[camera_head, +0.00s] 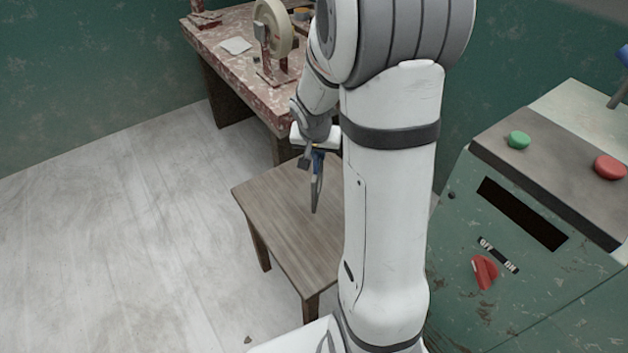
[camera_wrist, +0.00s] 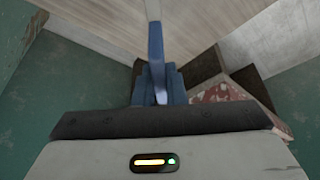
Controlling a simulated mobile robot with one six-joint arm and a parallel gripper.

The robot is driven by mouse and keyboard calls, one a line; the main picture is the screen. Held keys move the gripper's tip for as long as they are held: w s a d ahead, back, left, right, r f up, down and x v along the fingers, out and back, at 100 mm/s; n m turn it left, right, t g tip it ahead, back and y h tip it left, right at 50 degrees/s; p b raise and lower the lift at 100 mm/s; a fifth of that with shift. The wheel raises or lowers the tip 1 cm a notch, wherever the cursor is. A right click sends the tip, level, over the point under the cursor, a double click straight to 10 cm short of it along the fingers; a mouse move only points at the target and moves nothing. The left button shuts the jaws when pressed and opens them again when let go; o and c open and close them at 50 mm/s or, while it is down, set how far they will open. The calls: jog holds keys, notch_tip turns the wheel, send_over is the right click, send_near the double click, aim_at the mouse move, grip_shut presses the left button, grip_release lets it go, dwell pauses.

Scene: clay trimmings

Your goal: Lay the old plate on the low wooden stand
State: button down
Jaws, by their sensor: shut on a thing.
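The low wooden stand (camera_head: 290,222) is a bare, square-topped table beside my arm in the head view, and its top shows at the upper edge of the wrist view (camera_wrist: 100,25). My gripper (camera_head: 318,160) is over the stand's far part, with its blue fingers (camera_wrist: 160,88) shut on the old plate. The plate (camera_head: 316,192) shows nearly edge-on as a thin grey strip hanging upright below the fingers. In the wrist view the plate (camera_wrist: 156,45) is a narrow bluish strip. I cannot tell whether its lower edge touches the stand. My arm hides the stand's right side.
A stained reddish workbench (camera_head: 232,62) stands behind the stand, with a pale wheel (camera_head: 273,27) and a white sheet (camera_head: 236,46) on it. A green machine (camera_head: 520,215) with buttons and a red switch is at right. The pale floor (camera_head: 110,240) at left is clear.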

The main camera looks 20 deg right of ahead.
aim_at(318, 175)
jog(key=shift+f+b, duration=0.85)
jog(key=shift+f, duration=1.75)
jog(key=shift+f, duration=0.15)
jog(key=c, duration=1.5)
grip_release()
